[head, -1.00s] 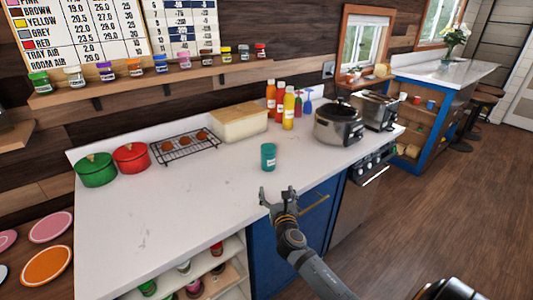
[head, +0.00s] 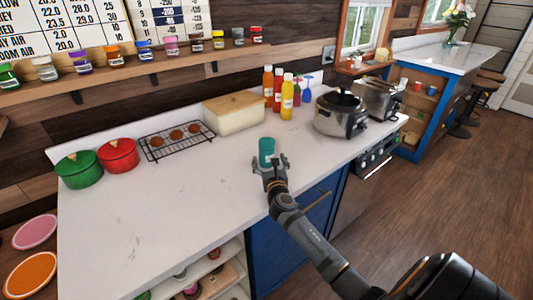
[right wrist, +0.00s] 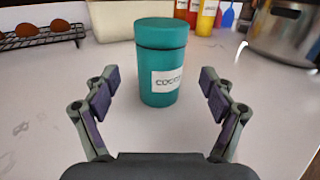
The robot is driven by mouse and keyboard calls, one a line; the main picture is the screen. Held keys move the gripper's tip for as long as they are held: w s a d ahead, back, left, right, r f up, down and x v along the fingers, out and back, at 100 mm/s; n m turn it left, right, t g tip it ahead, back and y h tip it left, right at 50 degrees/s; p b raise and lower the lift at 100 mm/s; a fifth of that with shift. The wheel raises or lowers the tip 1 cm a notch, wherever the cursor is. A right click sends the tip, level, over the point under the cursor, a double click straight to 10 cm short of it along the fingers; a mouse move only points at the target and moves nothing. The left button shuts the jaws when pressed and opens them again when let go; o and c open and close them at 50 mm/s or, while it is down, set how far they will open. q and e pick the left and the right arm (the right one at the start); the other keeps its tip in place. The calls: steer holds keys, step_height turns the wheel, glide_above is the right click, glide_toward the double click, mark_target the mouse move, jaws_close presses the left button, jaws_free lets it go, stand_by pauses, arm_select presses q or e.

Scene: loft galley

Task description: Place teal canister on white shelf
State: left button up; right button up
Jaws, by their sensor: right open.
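The teal canister (head: 266,149) stands upright on the white counter, near its front edge. It has a white label and a teal lid, and it also shows in the right wrist view (right wrist: 161,62). My right gripper (head: 270,163) is open just in front of the canister. In the right wrist view its two fingers (right wrist: 160,95) are spread to either side, with the canister ahead between them and not gripped. A white shelf (head: 215,268) with several jars shows under the counter at the lower middle. My left gripper is not in view.
Behind the canister stand a lidded bread box (head: 235,115), several sauce bottles (head: 286,100) and a steel cooker (head: 340,117). A cooling rack (head: 176,141), a red pot (head: 118,154) and a green pot (head: 78,169) stand further left. The counter's front left is clear.

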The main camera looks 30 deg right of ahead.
steer(key=x, duration=0.4)
steer(key=shift+w+d+f, duration=0.15)
steer(key=shift+w, duration=0.35)
steer(key=shift+s, duration=0.1)
steer(key=c, duration=1.6)
steer(key=shift+o, duration=0.2)
step_height(320, 180, up, 13)
steer(key=p, duration=0.5)
steer(key=shift+f, duration=0.15)
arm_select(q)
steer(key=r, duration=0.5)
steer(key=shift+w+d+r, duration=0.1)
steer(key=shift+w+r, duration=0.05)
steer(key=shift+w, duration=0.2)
arm_select(e)
step_height(320, 180, up, 16)
glide_above(268, 157)
steer(key=x, duration=0.3)
steer(key=shift+s+f, duration=0.1)
steer(key=shift+f, duration=0.15)
